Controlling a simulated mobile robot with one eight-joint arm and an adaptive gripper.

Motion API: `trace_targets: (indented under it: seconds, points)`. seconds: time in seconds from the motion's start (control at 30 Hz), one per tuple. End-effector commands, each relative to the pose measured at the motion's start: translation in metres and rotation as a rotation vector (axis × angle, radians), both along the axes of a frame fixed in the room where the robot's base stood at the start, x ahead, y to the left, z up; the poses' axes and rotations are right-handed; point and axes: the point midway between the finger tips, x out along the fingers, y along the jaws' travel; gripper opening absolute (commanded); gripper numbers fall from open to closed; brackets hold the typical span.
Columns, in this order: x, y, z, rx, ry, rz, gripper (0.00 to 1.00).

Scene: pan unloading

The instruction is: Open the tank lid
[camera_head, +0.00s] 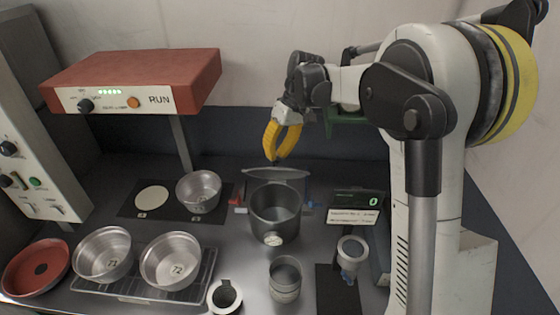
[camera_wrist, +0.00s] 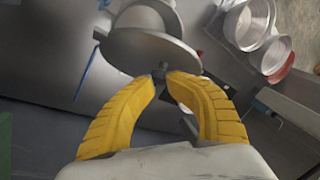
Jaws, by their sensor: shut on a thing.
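The tank (camera_head: 276,218) is a grey metal pot in the middle of the counter, with its inside visible from above. Its round grey lid (camera_head: 280,174) stands tilted up at the tank's back edge. My gripper (camera_head: 275,158) has yellow fingers that reach down to the lid's upper edge. In the wrist view, my gripper (camera_wrist: 162,75) is shut on a small dark knob at the edge of the lid (camera_wrist: 150,50). The fingertips partly hide the knob. The tank (camera_wrist: 146,16) shows beyond the lid.
Another metal bowl (camera_head: 199,191) sits on a black mat. A grey cup (camera_head: 285,279) stands in front of the tank. A small display (camera_head: 358,201) is right of the tank.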

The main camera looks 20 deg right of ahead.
Motion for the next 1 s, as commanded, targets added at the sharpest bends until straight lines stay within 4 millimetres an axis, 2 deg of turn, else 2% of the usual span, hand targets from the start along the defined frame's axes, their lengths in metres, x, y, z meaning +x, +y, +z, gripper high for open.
trace_targets:
  seconds: [0.03,0.17,0.2,0.33,0.37,0.73,0.87,1.0]
  points:
    - [0.008,-0.004,0.001,-0.005,-0.008,-0.004,0.0]
    - [0.019,-0.008,0.003,-0.006,-0.007,-0.004,0.0]
    - [0.018,-0.008,0.002,-0.006,-0.007,-0.004,0.03]
    - [0.017,-0.007,0.001,-0.006,-0.006,-0.003,0.42]
    - [0.017,-0.007,0.002,-0.005,-0.006,-0.003,0.48]
    - [0.016,-0.008,0.008,-0.004,-0.003,-0.002,0.48]
    - [0.016,-0.014,0.027,-0.004,-0.003,-0.003,0.48]
    - [0.017,-0.023,0.057,-0.005,-0.004,-0.002,0.48]
